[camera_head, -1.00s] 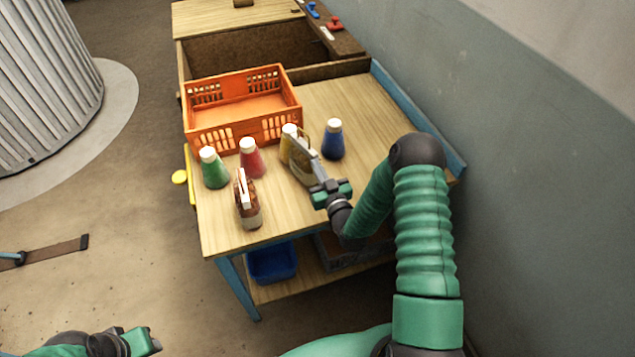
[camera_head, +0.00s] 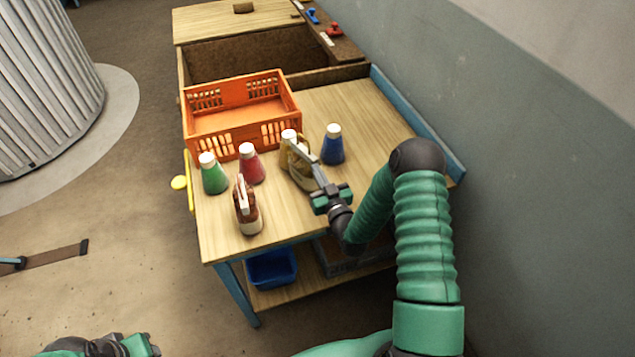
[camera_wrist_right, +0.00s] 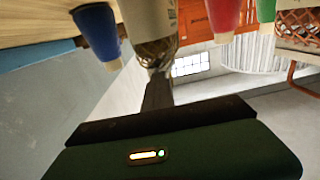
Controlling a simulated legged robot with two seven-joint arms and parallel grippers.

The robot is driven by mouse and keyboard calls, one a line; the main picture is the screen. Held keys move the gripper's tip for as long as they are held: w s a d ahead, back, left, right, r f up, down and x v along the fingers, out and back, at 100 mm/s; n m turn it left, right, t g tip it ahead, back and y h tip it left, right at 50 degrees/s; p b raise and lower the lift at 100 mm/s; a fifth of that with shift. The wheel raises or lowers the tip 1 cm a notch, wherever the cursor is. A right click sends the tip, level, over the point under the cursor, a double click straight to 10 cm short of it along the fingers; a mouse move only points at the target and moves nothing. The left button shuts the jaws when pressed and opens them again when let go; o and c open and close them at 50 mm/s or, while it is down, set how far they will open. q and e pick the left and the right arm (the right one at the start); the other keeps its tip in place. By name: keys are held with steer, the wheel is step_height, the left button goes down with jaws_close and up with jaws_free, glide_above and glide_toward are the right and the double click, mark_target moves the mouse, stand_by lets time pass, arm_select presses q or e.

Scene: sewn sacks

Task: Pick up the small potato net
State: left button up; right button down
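A small tan net bag (camera_head: 298,167), which looks like the potato net, stands upright on the table in front of a yellow white-capped bottle. My right gripper (camera_head: 306,157) is at this bag, its narrow fingers along the bag's near right side. In the right wrist view, which is upside down, the fingers (camera_wrist_right: 157,92) reach the bag (camera_wrist_right: 150,25), which has a pale label. Whether they are closed on it cannot be told. A red-brown net bag (camera_head: 247,212) with a white label stands nearer the table's front edge. My left gripper (camera_head: 138,345) shows at the bottom left, away from the table.
Green (camera_head: 213,177), red (camera_head: 251,165) and blue (camera_head: 333,146) white-capped bottles stand around the tan bag. An orange crate (camera_head: 240,135) is behind them. A blue bin (camera_head: 272,268) is on the shelf below. The wall (camera_head: 540,180) runs close along the right side.

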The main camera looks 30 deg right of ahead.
steer(key=shift+r, duration=0.1)
steer(key=s+a+r+b, duration=0.1)
steer(key=s+a+r, duration=0.1)
steer(key=a, duration=0.6)
steer(key=s+a+r+b, duration=0.1)
steer(key=s+a+r, duration=0.1)
steer(key=a, duration=0.5)
steer(key=shift+a+r, duration=0.35)
steer(key=c, duration=2.2)
jaws_free()
steer(key=shift+c, duration=2.2)
jaws_free()
steer(key=shift+w, duration=0.1)
